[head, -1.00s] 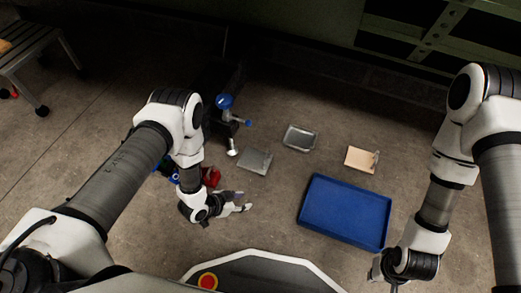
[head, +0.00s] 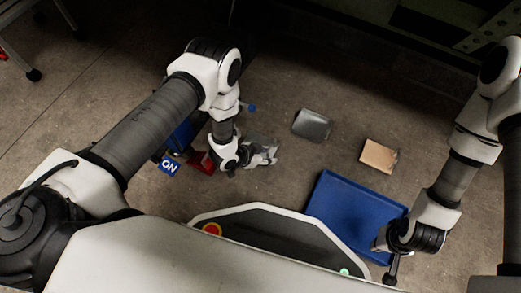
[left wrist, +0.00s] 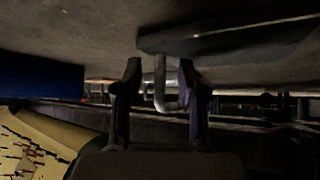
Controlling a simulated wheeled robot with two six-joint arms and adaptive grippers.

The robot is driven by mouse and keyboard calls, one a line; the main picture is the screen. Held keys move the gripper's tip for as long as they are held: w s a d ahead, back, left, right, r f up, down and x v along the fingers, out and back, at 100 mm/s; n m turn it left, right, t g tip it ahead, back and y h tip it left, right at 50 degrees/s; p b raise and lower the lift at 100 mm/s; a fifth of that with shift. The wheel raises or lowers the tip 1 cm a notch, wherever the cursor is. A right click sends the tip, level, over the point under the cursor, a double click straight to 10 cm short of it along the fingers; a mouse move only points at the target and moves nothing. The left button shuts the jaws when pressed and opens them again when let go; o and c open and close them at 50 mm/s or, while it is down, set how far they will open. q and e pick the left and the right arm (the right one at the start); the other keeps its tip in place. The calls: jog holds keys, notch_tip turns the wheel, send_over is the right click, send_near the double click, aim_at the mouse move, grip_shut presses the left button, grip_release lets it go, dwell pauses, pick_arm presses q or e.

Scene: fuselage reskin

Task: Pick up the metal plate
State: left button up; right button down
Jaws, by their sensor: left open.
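In the head view a grey metal plate (head: 262,139) lies on the floor, mostly hidden under my left gripper (head: 266,154). A second, shinier grey metal piece (head: 312,125) lies to its right, clear of the gripper. In the left wrist view the picture seems upside down, with the floor at the top. There my left gripper (left wrist: 158,95) is open, and a bent metal handle (left wrist: 163,95) shows between its fingers. A dark flat piece (left wrist: 235,35) lies by the handle; contact cannot be told. My right gripper (head: 391,270) is by the blue tray, its fingers unclear.
A blue tray (head: 345,205) lies on the floor at right, partly covered by my right arm. A tan plate (head: 379,155) lies behind it. Red (head: 201,162) and blue items (head: 169,167) are close left of my left gripper. Floor between the plates is clear.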

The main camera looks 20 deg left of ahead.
pick_arm(q)
jog(key=shift+w, duration=0.1)
grip_shut()
jog(key=shift+r+p, duration=0.2)
jog(key=shift+p, duration=0.1)
